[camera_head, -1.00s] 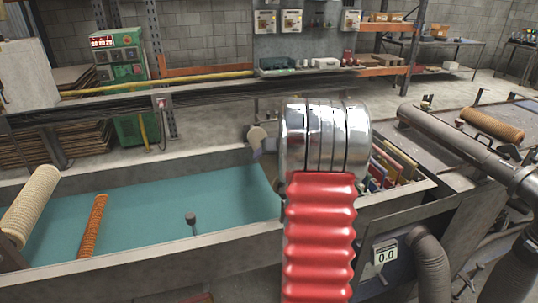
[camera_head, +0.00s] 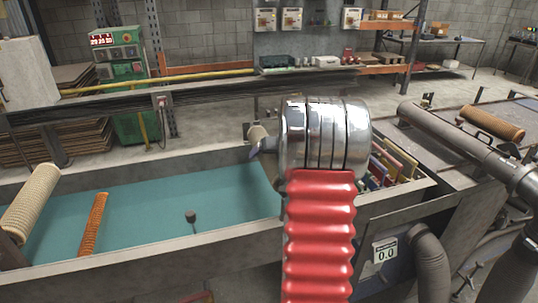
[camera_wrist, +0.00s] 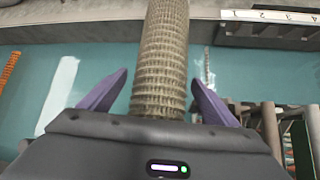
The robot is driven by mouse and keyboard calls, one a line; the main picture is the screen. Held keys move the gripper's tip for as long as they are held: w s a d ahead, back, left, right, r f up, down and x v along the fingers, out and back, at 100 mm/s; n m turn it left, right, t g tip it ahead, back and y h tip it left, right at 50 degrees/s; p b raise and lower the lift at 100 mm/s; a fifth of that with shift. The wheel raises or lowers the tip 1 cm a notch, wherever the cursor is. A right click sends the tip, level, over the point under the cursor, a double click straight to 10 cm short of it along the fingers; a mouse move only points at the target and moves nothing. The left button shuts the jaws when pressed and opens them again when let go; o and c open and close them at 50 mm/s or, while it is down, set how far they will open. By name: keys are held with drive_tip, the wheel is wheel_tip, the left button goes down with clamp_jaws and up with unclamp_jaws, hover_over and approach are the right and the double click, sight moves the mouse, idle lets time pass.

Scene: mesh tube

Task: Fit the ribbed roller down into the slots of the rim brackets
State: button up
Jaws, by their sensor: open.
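A beige ribbed roller (camera_wrist: 163,60) runs from the top of the wrist view down between the purple fingers of my gripper (camera_wrist: 158,85). The fingers stand apart, one on each side, with gaps to the roller. In the head view one end of this roller (camera_head: 257,132) shows left of my chrome wrist, above the trough; the rest is hidden. One finger shows just below that end. A cream ribbed roller (camera_head: 32,203) lies at the trough's left end. I cannot make out the rim brackets or their slots under the beige roller.
The trough (camera_head: 120,271) has a teal inside. A thin orange ribbed roller (camera_head: 93,225) and a small dark knob (camera_head: 191,216) show there. Coloured panels (camera_head: 393,162) stand right of my wrist. An orange-brown roller (camera_head: 491,122) lies on the right bench, behind a grey pipe (camera_head: 460,145).

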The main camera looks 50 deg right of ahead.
drive_tip(key=v, duration=1.4)
drive_tip(key=shift+w, duration=0.1)
idle(0.3)
drive_tip(key=a+r+n+g+y, duration=0.25)
drive_tip(key=a+n, duration=1.65)
drive_tip(key=a, duration=1)
drive_tip(key=s+a+f+n, duration=0.2)
drive_tip(key=s+a+n, duration=0.6)
drive_tip(key=n, duration=0.4)
drive_tip(key=s+a+f+n, duration=0.2)
drive_tip(key=s+a+n, duration=0.6)
drive_tip(key=n, duration=0.3)
drive_tip(key=shift+a+n+g, duration=0.35)
drive_tip(key=shift+a+n, duration=0.05)
drive_tip(key=shift+a, duration=0.05)
drive_tip(key=shift+s, duration=0.15)
